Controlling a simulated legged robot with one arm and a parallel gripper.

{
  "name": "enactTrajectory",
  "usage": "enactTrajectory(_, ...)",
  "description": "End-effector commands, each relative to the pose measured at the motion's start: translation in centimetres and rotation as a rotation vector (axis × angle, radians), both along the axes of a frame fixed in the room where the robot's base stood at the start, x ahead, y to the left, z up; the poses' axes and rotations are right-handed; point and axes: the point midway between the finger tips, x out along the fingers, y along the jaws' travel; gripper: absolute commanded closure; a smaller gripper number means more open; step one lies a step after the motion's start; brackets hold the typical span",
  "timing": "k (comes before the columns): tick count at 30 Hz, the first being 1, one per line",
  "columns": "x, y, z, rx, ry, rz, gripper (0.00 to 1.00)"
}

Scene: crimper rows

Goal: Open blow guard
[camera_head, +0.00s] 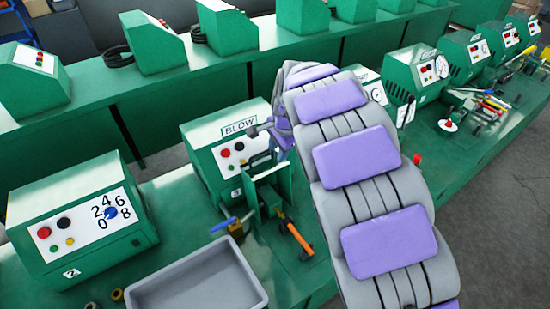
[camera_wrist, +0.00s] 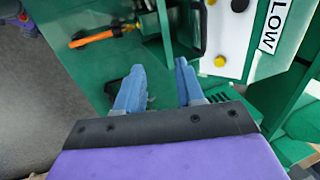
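The green machine labelled BLOW (camera_head: 200,153) stands on the bench left of my arm in the head view. Its white panel with round buttons (camera_wrist: 229,40) shows at the upper right of the wrist view. Upright green plates (camera_head: 266,187), apparently the blow guard, stand at the machine's front right; a green plate edge (camera_wrist: 165,30) shows at the top of the wrist view. My gripper (camera_wrist: 160,65) has two blue fingers apart with nothing seen between them, just short of the plate and panel. In the head view my arm mostly hides it. Whether it touches the guard is unclear.
An orange-handled lever (camera_head: 298,238) and a blue-handled valve (camera_head: 222,224) stand in front of the machine. A grey tray (camera_head: 205,283) lies at the bench front. A machine with a numbered dial (camera_head: 80,220) stands left. More machines (camera_head: 420,75) line the bench at right.

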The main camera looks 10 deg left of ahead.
Motion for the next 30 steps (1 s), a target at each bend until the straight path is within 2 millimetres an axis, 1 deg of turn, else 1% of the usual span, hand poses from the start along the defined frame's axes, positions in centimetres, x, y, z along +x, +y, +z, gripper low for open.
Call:
enactTrajectory(1, -0.1, -0.2, 1.4, 0.001, -0.006, -0.001, 0.62)
enactTrajectory(3, -0.3, -0.5, 3.0, 0.001, -0.008, -0.001, 0.62)
enactTrajectory(9, -1.1, -1.0, 6.2, 0.0, -0.002, -0.002, 0.62)
enactTrajectory(12, -1.3, -1.2, 7.3, -0.001, 0.001, -0.001, 0.62)
enactTrajectory(18, -1.5, -1.3, 8.3, -0.001, 0.002, -0.001, 0.62)
enactTrajectory(30, -1.6, -1.4, 8.3, -0.002, 0.002, -0.001, 0.62)
